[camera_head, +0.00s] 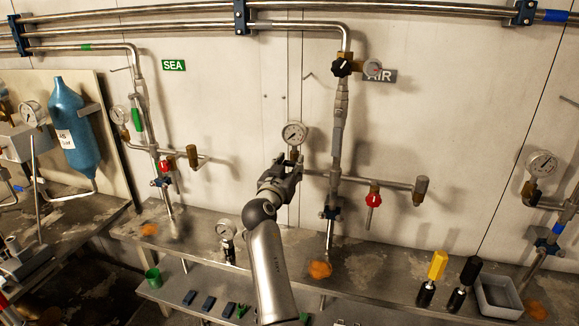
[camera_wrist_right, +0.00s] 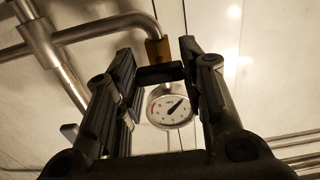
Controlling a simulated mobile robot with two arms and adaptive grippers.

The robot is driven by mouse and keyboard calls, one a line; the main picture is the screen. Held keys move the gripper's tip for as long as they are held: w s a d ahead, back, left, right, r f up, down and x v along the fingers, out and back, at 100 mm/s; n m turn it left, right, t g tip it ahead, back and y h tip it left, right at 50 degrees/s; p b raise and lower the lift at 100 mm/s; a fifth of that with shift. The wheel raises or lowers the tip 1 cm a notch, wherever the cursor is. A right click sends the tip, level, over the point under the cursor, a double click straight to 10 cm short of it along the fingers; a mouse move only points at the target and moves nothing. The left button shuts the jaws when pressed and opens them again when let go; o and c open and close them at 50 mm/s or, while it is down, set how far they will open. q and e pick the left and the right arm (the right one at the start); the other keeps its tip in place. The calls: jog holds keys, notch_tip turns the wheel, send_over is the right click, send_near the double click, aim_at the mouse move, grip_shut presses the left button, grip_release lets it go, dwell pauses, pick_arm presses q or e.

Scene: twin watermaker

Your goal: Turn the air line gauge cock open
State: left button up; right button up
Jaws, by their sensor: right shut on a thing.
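The air line gauge (camera_head: 293,133) is a round white dial on a short branch left of the AIR pipe (camera_head: 338,130). It also shows in the wrist view (camera_wrist_right: 170,110), where its needle is visible. My right gripper (camera_head: 285,170) is just below the gauge and covers most of the cock in the head view. The cock's exact angle is hard to tell. My left gripper is not in view.
The AIR branch at right carries a red-handled valve (camera_head: 374,198) and a brass end fitting (camera_head: 421,188). Below, the ledge holds a yellow-handled tool (camera_head: 436,268), a black-handled tool (camera_head: 470,272) and a grey tray (camera_head: 498,292). A small gauge (camera_head: 226,230) stands left of my right arm.

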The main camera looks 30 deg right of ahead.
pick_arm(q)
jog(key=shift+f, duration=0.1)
pick_arm(e)
jog(key=shift+n, duration=0.3)
jog(key=n, duration=0.2)
jog(key=shift+r+n, duration=0.1)
jog(key=shift+n, duration=0.3)
jog(key=n, duration=0.4)
jog(key=shift+r+n, duration=0.15)
jog(key=shift+n, duration=0.15)
jog(key=n+p, duration=0.2)
jog(key=n, duration=0.2)
jog(key=shift+n, duration=0.3)
jog(key=n+p, duration=0.2)
jog(key=n, duration=0.1)
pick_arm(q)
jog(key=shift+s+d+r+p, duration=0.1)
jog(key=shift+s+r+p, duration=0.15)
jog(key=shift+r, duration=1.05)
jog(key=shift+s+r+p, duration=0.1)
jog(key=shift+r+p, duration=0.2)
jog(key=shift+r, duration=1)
pick_arm(e)
jog(key=shift+n, duration=1.1)
